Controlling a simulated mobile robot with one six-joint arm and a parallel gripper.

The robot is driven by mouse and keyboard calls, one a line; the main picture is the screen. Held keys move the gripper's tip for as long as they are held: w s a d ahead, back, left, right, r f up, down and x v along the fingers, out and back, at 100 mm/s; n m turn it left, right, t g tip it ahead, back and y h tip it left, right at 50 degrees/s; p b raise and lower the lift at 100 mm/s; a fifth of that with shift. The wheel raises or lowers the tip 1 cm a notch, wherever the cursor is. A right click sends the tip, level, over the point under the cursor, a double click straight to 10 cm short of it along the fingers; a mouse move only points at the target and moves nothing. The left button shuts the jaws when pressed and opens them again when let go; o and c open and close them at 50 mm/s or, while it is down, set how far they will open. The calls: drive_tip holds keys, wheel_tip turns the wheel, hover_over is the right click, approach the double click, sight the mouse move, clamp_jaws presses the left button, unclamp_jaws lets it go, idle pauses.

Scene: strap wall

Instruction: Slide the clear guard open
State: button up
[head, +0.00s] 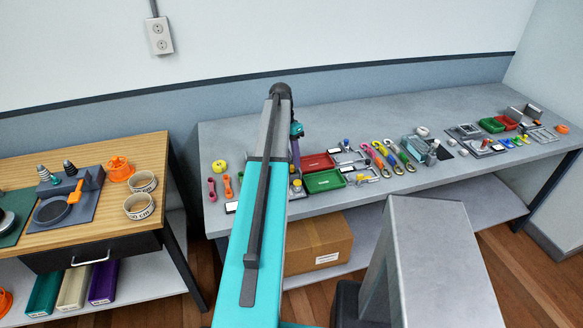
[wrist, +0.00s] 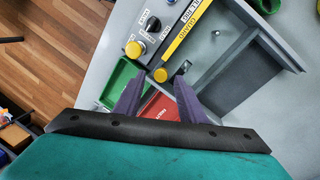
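My gripper (wrist: 158,79) is in the wrist view with its two purple fingers spread apart and nothing held between them. A yellow round knob (wrist: 160,74) shows between the fingertips; I cannot tell whether they touch it. A panel (wrist: 172,14) beyond the fingertips carries a black dial, a yellow button (wrist: 134,50) and a yellow label strip (wrist: 187,33). A grey frame (wrist: 267,42) with a darker inside lies to the right of the fingers. I cannot clearly make out the clear guard. In the head view my arm hides much of the gripper (head: 296,168) at the long bench.
A green tray (wrist: 120,82) and a red tray (wrist: 158,106) lie close under the fingers. The long grey bench (head: 240,135) carries several tools and parts rightward. A cardboard box (head: 330,245) sits below it. A wooden-topped workbench (head: 95,150) stands at left.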

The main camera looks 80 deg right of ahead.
drive_tip(key=shift+b+x, duration=0.35)
drive_tip(key=shift+x, duration=0.7)
clamp_jaws()
